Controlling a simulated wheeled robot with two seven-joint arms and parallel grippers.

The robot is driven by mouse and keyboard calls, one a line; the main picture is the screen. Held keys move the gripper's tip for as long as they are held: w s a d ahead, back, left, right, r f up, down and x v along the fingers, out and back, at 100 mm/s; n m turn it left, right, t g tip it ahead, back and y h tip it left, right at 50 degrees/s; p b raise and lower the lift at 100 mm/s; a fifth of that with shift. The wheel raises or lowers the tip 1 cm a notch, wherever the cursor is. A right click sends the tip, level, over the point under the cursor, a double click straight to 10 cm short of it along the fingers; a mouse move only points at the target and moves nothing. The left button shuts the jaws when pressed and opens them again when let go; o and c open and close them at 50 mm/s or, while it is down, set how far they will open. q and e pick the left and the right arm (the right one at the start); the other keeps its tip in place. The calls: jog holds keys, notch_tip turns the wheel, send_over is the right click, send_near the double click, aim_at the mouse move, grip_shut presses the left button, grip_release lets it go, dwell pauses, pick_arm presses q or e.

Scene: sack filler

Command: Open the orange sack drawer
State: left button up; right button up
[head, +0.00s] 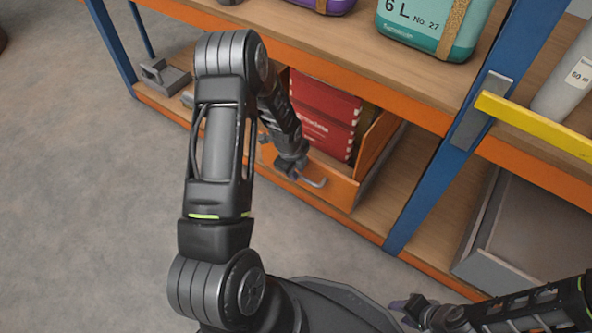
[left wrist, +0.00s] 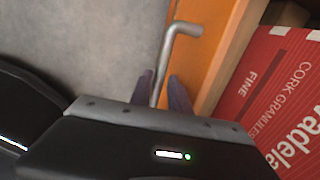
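The orange sack drawer (head: 335,185) sits on the bottom shelf, with red sacks (head: 322,112) standing in it. Its orange front also shows in the left wrist view (left wrist: 207,60). A grey bar handle (head: 316,182) is on the front; in the left wrist view the handle (left wrist: 170,50) runs down between my fingers. My left gripper (head: 294,172) is at the handle, its two fingers (left wrist: 163,88) close on either side of the bar, and looks shut on it. My right gripper (head: 404,308) is low at the right, away from the drawer; its finger opening is unclear.
A blue post (head: 425,200) stands right of the drawer. A grey bin (head: 520,235) lies beyond it, below a yellow bar (head: 535,125). A teal container (head: 430,30) stands on the upper shelf. Grey floor (head: 80,200) is open at the left.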

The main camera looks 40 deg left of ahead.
pick_arm(q)
grip_shut()
dwell(1.0)
